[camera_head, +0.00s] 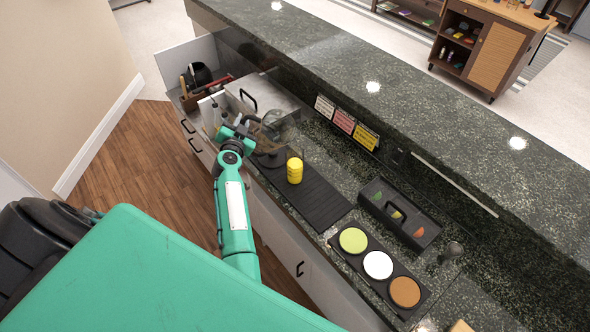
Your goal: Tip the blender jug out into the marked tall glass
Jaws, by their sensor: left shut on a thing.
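My left gripper (242,128) is over the near edge of the lower counter, at the left of the view. It is shut on a clear jug-like vessel (275,127), which I take for the blender jug. The jug appears tilted, and its outline and contents are hard to make out. A yellow banded cylinder (295,170) stands upright on the black ribbed mat, right of and nearer than the jug; it may be the marked tall glass. A dark round thing (270,158) lies just below the jug. My right gripper is not in view.
The black mat (318,202) is clear toward its right end. Beyond it are a dark caddy (400,217) and a tray with green, white and brown discs (378,265). The raised granite ledge (400,110) runs behind. An open drawer (190,100) is at left.

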